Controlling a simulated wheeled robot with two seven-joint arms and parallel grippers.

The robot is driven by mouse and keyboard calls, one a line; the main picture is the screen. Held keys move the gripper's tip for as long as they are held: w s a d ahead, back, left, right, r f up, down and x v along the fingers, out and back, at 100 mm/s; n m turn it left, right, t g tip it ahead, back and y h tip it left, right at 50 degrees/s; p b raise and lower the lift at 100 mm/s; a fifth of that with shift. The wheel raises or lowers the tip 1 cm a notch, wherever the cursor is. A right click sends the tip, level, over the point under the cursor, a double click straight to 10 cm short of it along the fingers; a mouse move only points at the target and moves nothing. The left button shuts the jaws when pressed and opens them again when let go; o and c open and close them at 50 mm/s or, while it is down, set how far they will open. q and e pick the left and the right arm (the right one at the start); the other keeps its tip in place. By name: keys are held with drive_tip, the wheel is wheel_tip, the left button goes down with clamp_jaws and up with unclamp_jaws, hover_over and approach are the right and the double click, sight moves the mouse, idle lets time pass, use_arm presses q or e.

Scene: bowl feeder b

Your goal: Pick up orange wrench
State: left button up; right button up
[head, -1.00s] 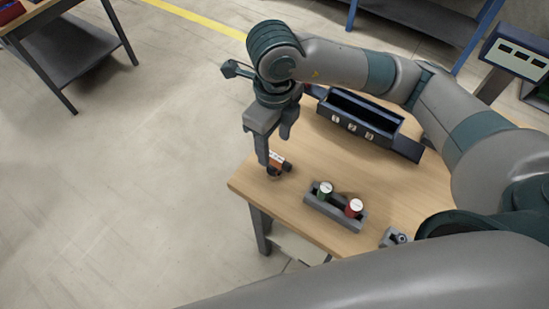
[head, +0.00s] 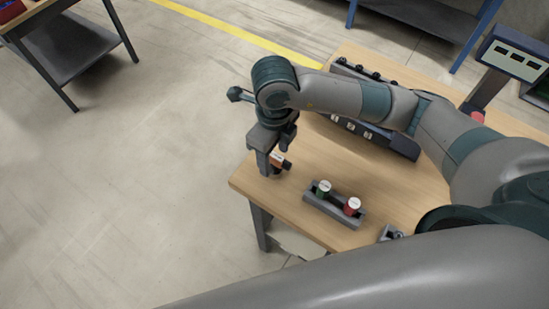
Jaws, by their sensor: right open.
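A small orange and dark item with a white label (head: 281,161) is at the left edge of the wooden table. It is partly hidden by my right gripper, and I cannot tell its full shape or whether it is the orange wrench. My right gripper (head: 275,162) is open and points down right at this item, with one finger on its left side. The other finger is largely hidden, and I cannot tell if either touches the item. My left gripper is not in view.
A dark labelled box (head: 402,146) lies behind, under my right arm. A grey block (head: 389,234) sits at the front right.

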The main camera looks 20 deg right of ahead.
sight(275, 164)
drive_tip(key=shift+d+f+p, duration=0.1)
drive_tip(key=shift+f+p, duration=0.55)
drive_tip(key=shift+f, duration=0.05)
wheel_tip(275, 164, down, 2)
drive_tip(key=shift+f+p, duration=0.1)
drive_tip(key=shift+p, duration=0.35)
drive_tip(key=shift+w+f, duration=0.1)
drive_tip(key=shift+f, duration=0.45)
clamp_jaws()
